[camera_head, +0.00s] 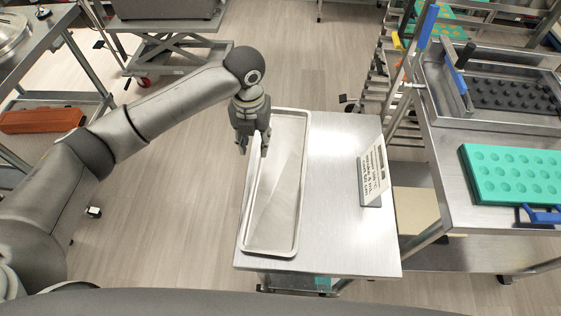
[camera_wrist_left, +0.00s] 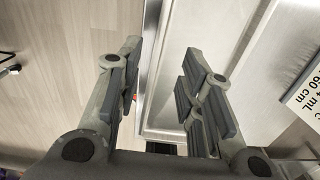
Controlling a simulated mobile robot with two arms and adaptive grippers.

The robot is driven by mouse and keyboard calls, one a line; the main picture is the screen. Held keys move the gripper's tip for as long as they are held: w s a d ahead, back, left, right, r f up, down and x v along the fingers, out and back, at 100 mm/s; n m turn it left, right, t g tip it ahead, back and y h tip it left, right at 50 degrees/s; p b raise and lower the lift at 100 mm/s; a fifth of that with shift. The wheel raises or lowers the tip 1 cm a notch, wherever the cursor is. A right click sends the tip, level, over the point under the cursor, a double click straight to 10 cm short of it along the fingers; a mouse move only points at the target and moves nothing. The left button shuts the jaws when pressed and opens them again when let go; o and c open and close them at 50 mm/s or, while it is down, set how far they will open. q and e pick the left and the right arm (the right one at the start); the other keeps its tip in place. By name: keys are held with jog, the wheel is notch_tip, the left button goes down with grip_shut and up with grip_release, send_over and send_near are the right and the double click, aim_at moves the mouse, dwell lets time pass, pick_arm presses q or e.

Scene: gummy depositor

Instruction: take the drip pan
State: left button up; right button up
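The drip pan (camera_head: 275,200) is a long, shallow metal tray with a raised rim. It lies flat along the left side of a steel table, and its left rim runs close to the table's edge. My left gripper (camera_head: 254,150) points down over the far part of the pan's left side. In the left wrist view its two fingers (camera_wrist_left: 160,75) are apart with nothing held. The pan (camera_wrist_left: 205,80) shows between and beyond the fingers, its left edge lying between them in the picture. Whether a finger touches the rim I cannot tell. My right gripper is out of view.
The steel table (camera_head: 335,235) has bare room right of the pan, with a printed sign (camera_head: 372,175) on it. A bench on the right holds a teal mold tray (camera_head: 510,172) and a dark mold (camera_head: 512,96). A steel rack (camera_head: 385,80) stands behind. Open floor lies left.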

aim_at(256, 166)
pick_arm(q)
jog(key=f, duration=0.2)
jog(key=s+f, duration=0.1)
jog(key=shift+f, duration=0.35)
notch_tip(256, 166, down, 5)
jog(key=shift+a+f+p, duration=0.1)
jog(key=shift+a+p, duration=0.05)
jog(key=shift+p, duration=0.85)
jog(key=shift+c, duration=0.3)
grip_shut()
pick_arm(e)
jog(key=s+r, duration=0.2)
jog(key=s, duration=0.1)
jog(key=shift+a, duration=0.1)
